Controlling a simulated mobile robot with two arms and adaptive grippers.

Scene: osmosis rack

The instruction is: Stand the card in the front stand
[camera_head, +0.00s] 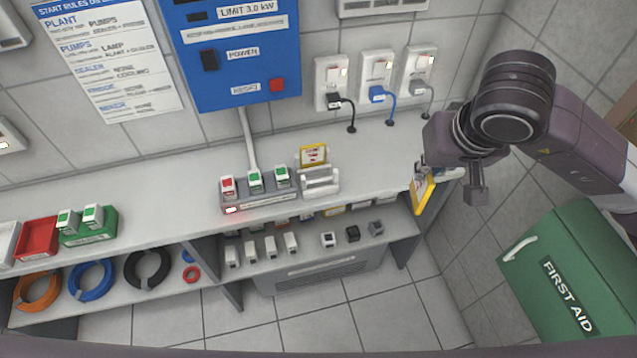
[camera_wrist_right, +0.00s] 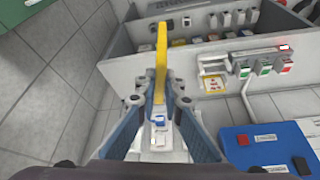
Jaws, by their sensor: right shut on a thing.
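A yellow-edged card (camera_head: 423,194) hangs in my right gripper (camera_head: 420,168) near the counter's right end. In the wrist view the card (camera_wrist_right: 161,58) shows edge-on, a yellow strip between the fingertips of my right gripper (camera_wrist_right: 160,98). The gripper is shut on it. The white front stand (camera_head: 320,182) is on the counter, left of the held card and apart from it; no card shows in it. Another yellow-framed card (camera_head: 313,156) stands upright just behind it, and also shows in the wrist view (camera_wrist_right: 212,83). My left gripper is out of view.
A grey strip (camera_head: 262,201) with red and green switches is left of the stand. Three wall sockets (camera_head: 376,75) with plugs and cables are behind. A green first-aid box (camera_head: 570,275) is at right. The counter (camera_head: 365,165) is bare between stand and held card.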

